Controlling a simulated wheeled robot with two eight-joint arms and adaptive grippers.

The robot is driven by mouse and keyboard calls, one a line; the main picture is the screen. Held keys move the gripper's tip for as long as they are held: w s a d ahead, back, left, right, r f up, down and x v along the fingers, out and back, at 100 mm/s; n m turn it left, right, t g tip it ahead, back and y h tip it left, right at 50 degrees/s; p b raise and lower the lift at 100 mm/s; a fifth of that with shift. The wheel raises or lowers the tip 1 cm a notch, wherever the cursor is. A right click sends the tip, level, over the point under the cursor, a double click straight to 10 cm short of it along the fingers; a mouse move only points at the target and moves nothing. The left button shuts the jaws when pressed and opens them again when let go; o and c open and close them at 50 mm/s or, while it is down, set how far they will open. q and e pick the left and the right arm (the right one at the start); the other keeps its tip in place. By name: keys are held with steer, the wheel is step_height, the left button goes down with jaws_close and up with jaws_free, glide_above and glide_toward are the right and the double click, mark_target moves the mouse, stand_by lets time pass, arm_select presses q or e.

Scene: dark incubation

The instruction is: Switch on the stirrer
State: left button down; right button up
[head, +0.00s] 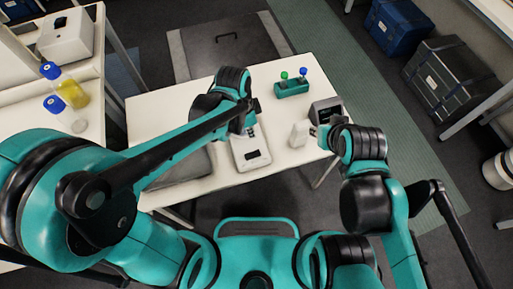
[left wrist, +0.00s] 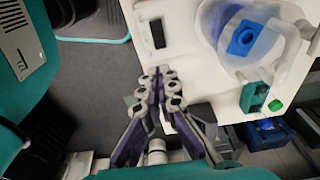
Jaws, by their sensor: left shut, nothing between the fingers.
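The stirrer appears to be the white device with a dark display (head: 252,156) near the front of the table, below my left gripper. A white device with a dark display also shows at the top of the left wrist view (left wrist: 141,22). A clear flask with a blue cap (left wrist: 245,40) stands beside that display; my left arm seems to hide it in the head view. My left gripper (head: 248,128) is shut and empty, its fingertips (left wrist: 164,78) close together. Contact with the stirrer cannot be told. My right gripper (head: 318,131) is near the table's right edge, its fingers unclear.
A teal rack (head: 292,89) with green and blue tops stands at the back. A small white container (head: 299,134) and a dark device (head: 325,111) are at the right. Bottles with blue caps (head: 72,92) stand on the left bench. The table's back left is clear.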

mark_target(257, 152)
arm_select(q)
steer(key=shift+f, duration=0.1)
steer(key=f+b, duration=0.2)
steer(key=f, duration=0.2)
steer(key=d+f+b, duration=0.1)
steer(key=f+b, duration=0.1)
steer(key=f, duration=0.3)
steer(key=f+b, duration=0.2)
steer(key=f, duration=0.2)
steer(key=shift+w+d+f, duration=0.3)
steer(key=shift+w+d, duration=0.05)
steer(key=shift+d, duration=0.05)
steer(key=shift+f, duration=0.1)
steer(key=shift+d+f+y+b, duration=0.2)
steer(key=shift+f+y+b, duration=0.2)
steer(key=shift+y, duration=0.1)
steer(key=shift+r, duration=0.1)
steer(key=shift+a, duration=0.1)
